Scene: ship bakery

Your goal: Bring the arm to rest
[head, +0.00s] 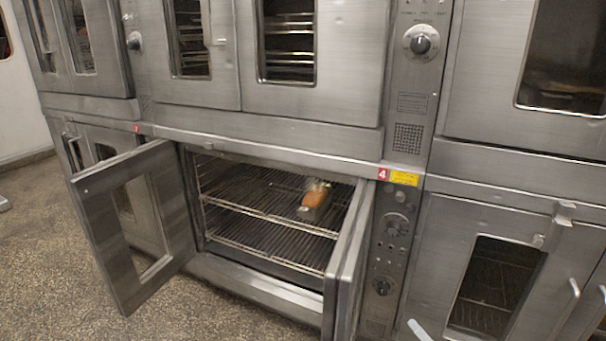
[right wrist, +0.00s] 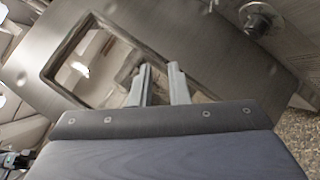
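My right gripper (right wrist: 159,85) shows in the right wrist view with its two pale fingers apart and nothing between them. Behind the fingers is a steel door with a window (right wrist: 88,62). In the head view only a pale tip (head: 418,330), which looks like part of my right gripper, shows at the bottom edge, in front of the ovens. My left gripper cannot be made out in either view.
The lower oven's left door (head: 92,188) and right door (head: 347,262) stand open into the room. A brown loaf in a tin (head: 314,198) sits on its upper rack (head: 250,190). Closed ovens stand around it. Speckled floor (head: 50,260) is clear at left.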

